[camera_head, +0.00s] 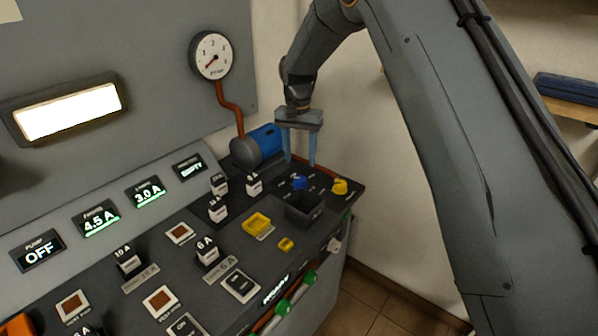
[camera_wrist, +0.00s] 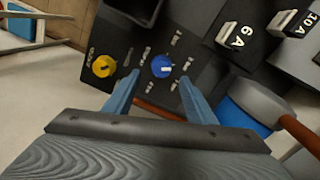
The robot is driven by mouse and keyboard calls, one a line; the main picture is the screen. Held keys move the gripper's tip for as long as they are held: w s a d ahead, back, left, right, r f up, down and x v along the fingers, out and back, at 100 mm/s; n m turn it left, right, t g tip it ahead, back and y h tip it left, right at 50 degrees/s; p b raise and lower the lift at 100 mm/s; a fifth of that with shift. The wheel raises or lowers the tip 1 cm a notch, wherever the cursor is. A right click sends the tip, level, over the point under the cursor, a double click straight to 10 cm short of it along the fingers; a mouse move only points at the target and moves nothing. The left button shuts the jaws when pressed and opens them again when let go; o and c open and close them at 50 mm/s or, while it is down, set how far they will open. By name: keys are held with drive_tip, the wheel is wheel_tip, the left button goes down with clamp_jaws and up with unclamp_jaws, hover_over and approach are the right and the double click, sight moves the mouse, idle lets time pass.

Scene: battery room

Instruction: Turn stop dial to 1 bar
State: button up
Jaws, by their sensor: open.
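A small blue dial (camera_head: 299,183) and a yellow dial (camera_head: 340,186) sit on the dark panel at the bench's far right end. In the wrist view the blue dial (camera_wrist: 162,67) has a pale pointer mark and several small labels around it. The yellow dial (camera_wrist: 103,66) lies to its left. I cannot read the labels or tell which is the stop dial. My gripper (camera_head: 300,163) points down above the panel, open and empty. In the wrist view its fingers (camera_wrist: 160,78) stand either side of the blue dial, apparently without touching it.
A round gauge (camera_head: 211,56) has its needle low on the left. A blue motor (camera_head: 265,140) with a copper pipe stands just left of my gripper. A dark open bin (camera_head: 303,210) lies in front of the dials. The pump display (camera_head: 39,252) reads OFF. Several labelled blocks stand left.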

sight(299, 178)
drive_tip(key=shift+w+a+f, duration=0.1)
drive_tip(key=shift+a+f, duration=0.05)
drive_tip(key=shift+f, duration=0.05)
wheel_tip(299, 178, down, 7)
drive_tip(key=p, duration=0.2)
drive_tip(key=shift+f+p, duration=0.15)
drive_tip(key=shift+p, duration=0.25)
drive_tip(key=shift+c, duration=0.5)
drive_tip(key=c, duration=1)
drive_tip(key=shift+o, duration=0.2)
